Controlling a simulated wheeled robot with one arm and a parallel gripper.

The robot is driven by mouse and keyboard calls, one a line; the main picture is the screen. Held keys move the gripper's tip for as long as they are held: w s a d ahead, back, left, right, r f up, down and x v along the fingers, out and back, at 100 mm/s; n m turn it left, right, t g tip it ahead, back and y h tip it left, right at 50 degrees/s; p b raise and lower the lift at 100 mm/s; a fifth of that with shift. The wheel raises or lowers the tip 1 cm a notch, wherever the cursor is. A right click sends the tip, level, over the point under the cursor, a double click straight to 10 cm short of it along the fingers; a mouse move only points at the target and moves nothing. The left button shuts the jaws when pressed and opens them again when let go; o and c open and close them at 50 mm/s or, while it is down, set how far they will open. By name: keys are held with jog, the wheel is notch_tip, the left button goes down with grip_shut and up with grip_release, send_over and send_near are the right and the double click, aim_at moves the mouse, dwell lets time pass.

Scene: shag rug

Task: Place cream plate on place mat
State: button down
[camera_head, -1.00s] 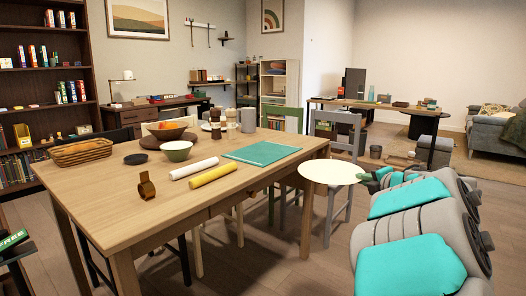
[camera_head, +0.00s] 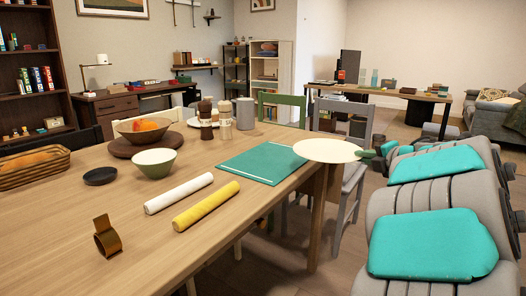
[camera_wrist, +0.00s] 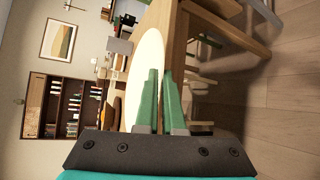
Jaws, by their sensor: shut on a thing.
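The cream plate (camera_head: 327,150) is held level by its right edge in the head view, and its left part overlaps the right corner of the place mat in the picture. My gripper (camera_head: 368,154) is shut on the plate's rim. In the wrist view the green fingers (camera_wrist: 160,98) pinch the plate (camera_wrist: 147,68), which shows edge-on beside the table. The teal place mat (camera_head: 250,166) lies flat near the table's right end. How high the plate is above the table is hard to tell.
The wooden table (camera_head: 140,232) also holds a white roll (camera_head: 179,193), a yellow roll (camera_head: 206,206), a green bowl (camera_head: 154,163), a fruit bowl (camera_head: 143,129), shakers and a grey mug (camera_head: 246,114). A grey chair (camera_head: 345,120) stands at the table's right end.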

aim_at(315, 145)
jog(key=w+a, duration=0.3)
jog(key=w, duration=0.1)
jog(key=w+a+f, duration=0.1)
jog(key=w+a, duration=0.6)
jog(key=w, duration=0.2)
jog(key=shift+w+a+f+p, duration=0.1)
jog(key=shift+a+f+p, duration=0.1)
jog(key=shift+p, duration=0.2)
jog(key=shift+f+b, duration=0.65)
jog(key=shift+f, duration=1.05)
jog(key=c, duration=1.3)
grip_release()
jog(key=shift+f, duration=0.1)
jog(key=v, duration=1.2)
